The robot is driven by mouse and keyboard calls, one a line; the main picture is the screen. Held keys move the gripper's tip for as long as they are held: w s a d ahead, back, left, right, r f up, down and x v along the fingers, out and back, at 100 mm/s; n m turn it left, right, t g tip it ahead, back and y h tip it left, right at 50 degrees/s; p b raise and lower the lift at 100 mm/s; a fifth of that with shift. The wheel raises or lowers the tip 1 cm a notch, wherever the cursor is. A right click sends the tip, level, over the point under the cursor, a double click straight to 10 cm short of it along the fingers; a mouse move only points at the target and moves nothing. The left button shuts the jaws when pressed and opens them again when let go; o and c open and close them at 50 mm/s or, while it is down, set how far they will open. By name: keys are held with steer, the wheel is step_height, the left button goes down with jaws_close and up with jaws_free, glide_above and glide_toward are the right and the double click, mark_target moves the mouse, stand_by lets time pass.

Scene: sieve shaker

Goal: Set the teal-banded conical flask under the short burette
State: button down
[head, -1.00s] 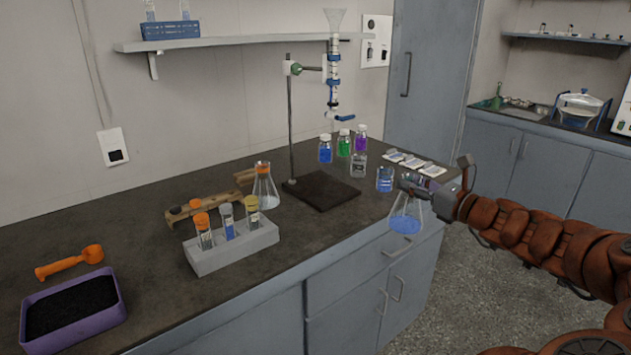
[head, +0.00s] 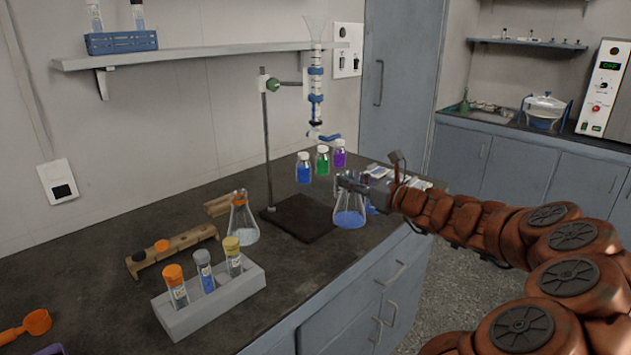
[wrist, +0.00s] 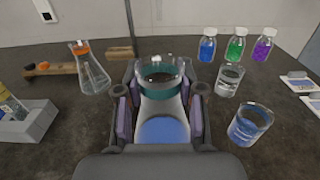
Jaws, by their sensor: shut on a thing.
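My gripper (head: 350,181) is shut on the teal-banded conical flask (head: 349,216), which holds blue liquid. In the wrist view the flask (wrist: 161,105) stands upright between my gripper's pads (wrist: 160,113), its teal band near the neck. In the head view it hangs near the bench's front edge, right of the stand base. The short burette (head: 316,88) is clamped on a stand with a dark base plate (head: 304,218), and its tip is above and left of the flask. A second conical flask with an orange band (head: 243,222) stands left of the plate; it also shows in the wrist view (wrist: 89,70).
Blue, green and purple capped bottles (head: 322,161) stand behind the plate. A beaker with blue liquid (wrist: 249,124) and a clear one (wrist: 229,80) are right of the flask. A tube rack (head: 210,296) is at front left. The plate's top is bare.

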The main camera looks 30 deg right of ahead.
mark_target(358, 195)
steer(key=w+a+f, duration=0.1)
steer(key=w, duration=0.5)
steer(key=w+a+f, duration=0.1)
steer(key=w+f, duration=0.1)
steer(key=w, duration=0.3)
steer(key=shift+w+a+f, duration=0.25)
steer(key=shift+w+a, duration=0.15)
steer(key=shift+f, duration=0.15)
steer(key=c, duration=0.7)
jaws_free()
steer(key=v, duration=1.2)
